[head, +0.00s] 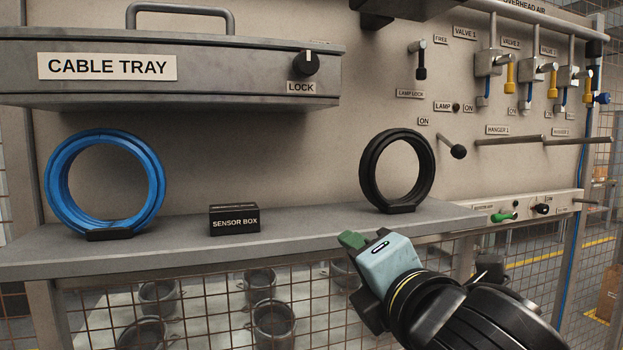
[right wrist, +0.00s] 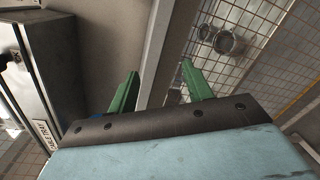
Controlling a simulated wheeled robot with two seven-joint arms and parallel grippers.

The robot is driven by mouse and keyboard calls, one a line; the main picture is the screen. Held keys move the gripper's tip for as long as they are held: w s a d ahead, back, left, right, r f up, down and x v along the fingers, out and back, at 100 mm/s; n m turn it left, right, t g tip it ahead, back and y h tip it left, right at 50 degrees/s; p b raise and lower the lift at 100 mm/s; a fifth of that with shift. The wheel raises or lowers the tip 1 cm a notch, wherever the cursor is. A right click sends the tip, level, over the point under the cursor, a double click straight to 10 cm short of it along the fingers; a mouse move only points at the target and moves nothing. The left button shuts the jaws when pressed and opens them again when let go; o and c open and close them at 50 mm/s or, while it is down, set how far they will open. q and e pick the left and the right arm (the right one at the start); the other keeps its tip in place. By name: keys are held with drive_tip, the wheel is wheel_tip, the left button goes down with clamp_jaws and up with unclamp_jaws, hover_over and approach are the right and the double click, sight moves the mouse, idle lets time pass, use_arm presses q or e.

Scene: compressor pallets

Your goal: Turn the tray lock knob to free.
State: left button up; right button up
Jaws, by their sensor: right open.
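The closed grey cable tray (head: 220,85) is mounted on the wall panel at upper left, with a handle on top and a CABLE TRAY label. Its black lock knob (head: 305,64) sits at the right of the front face, above a LOCK label (head: 301,87). A light mark on the knob points roughly up. My right gripper (head: 352,240) is below and right of the knob, in front of the shelf edge, apart from it. In the right wrist view its green fingers (right wrist: 160,70) are spread with nothing between them. The tray side shows there at left (right wrist: 52,60). My left gripper is out of view.
A shelf (head: 300,228) below the tray holds a blue coil (head: 57,190), a black coil (head: 372,175) and a sensor box (head: 234,218). Valves, levers and hanger rods (head: 510,140) stick out at right. The space directly before the knob is clear.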

sight(308, 67)
drive_tip(key=s+a+r+n+t+y, duration=0.1)
drive_tip(key=s+r+n+t, duration=0.2)
drive_tip(key=s+r+n, duration=0.45)
drive_tip(key=s+a+r+n+t+y, duration=0.2)
drive_tip(key=r+n, duration=0.3)
drive_tip(key=r, duration=0.6)
drive_tip(key=shift+n, duration=0.25)
drive_tip(key=p+x, duration=0.1)
drive_tip(key=x, duration=0.3)
drive_tip(key=p+x, duration=0.2)
drive_tip(key=x, duration=0.3)
drive_tip(key=p+x, duration=0.1)
drive_tip(key=x, duration=0.3)
drive_tip(key=shift+w+d+f, duration=0.1)
drive_tip(key=shift+w+d, duration=0.1)
drive_tip(key=shift+w, duration=0.1)
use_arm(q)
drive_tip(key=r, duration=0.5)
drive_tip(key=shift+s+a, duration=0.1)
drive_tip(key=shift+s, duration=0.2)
use_arm(e)
drive_tip(key=c, duration=1)
drive_tip(key=shift+o, duration=0.2)
